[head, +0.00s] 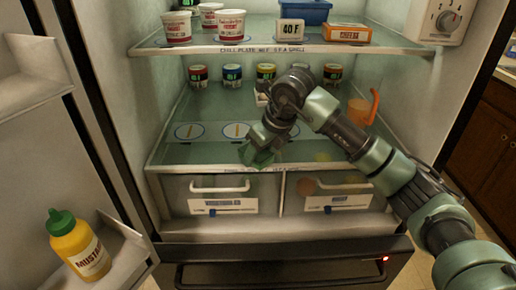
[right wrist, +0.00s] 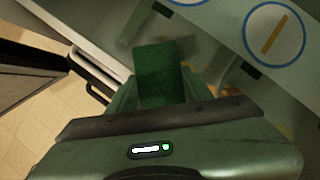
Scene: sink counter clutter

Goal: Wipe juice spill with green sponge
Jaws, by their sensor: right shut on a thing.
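My right gripper (head: 257,150) reaches into the open fridge, over the front edge of the lower glass shelf (head: 222,168). It is shut on the green sponge (head: 262,159), which is partly hidden by the gripper. In the right wrist view the sponge (right wrist: 160,75) is a dark green block between the fingers (right wrist: 160,92), near the shelf's white front edge. I cannot make out a clear juice spill; the arm covers part of the shelf. An orange pitcher (head: 360,111) stands on the right of this shelf. My left gripper is not in view.
Several lidded jars (head: 231,76) stand at the shelf's back. Blue-ringed oval markers (head: 189,131) lie left of the gripper. The upper shelf (head: 240,49) holds tubs (head: 231,24) and an orange box (head: 347,33). Two drawers (head: 222,190) sit below. A mustard bottle (head: 79,246) stands in the left door.

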